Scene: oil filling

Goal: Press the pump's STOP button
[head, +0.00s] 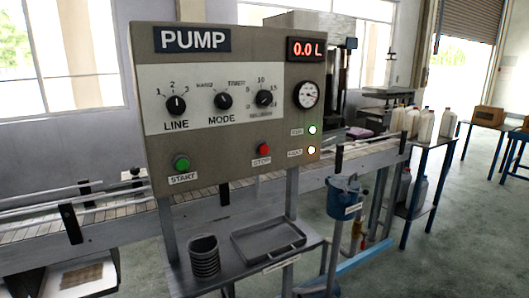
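The pump control box (225,100) stands in the middle of the head view, its panel facing me. The red STOP button (263,149) sits low on the panel, right of centre, with a small label under it. The green START button (181,164) is lower left of it. Above are the LINE knob (176,105), the MODE knob (222,101) and a third knob (264,98). The red display (306,50) reads 0.0 L. Two small lamps (312,129) at the right are lit. Neither of my grippers is in view.
Below the box is a shelf with a grey tray (268,240) and a dark ribbed cup (204,256). A conveyor (40,228) runs behind the box. A blue bucket-like vessel (344,198) stands right. Open floor (450,240) lies at the far right.

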